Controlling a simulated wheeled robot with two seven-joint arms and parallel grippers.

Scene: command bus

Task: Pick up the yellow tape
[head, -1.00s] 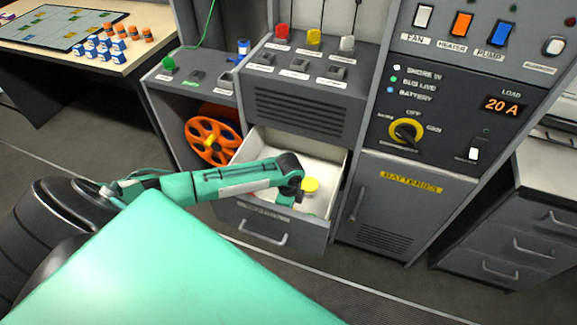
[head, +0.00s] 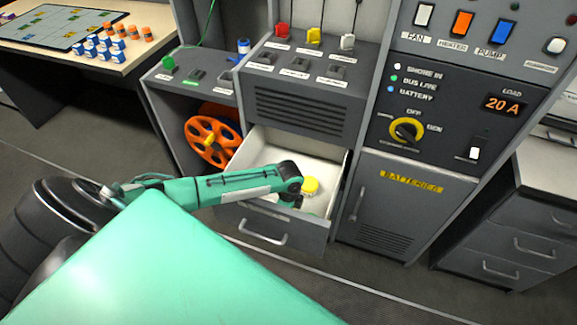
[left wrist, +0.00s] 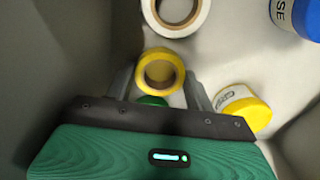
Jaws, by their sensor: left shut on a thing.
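In the left wrist view the yellow tape (left wrist: 160,52) is a yellow ring with a tan core, lying between my left gripper's (left wrist: 163,74) two fingers. The gripper is shut on the tape. A green thing (left wrist: 150,101), partly hidden, shows just below the tape, near the palm. In the head view my left arm reaches into the open drawer (head: 318,238); its wrist hides the tape and the fingertips. My right gripper is in neither view.
In the drawer, a white roll (left wrist: 190,22) lies beyond the tape. A yellow-lidded jar (left wrist: 232,97) is close to the right finger. A blue-capped jar (left wrist: 306,17) is at the upper right. Drawer walls are close around the gripper. An orange reel (head: 208,141) is in the left cabinet.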

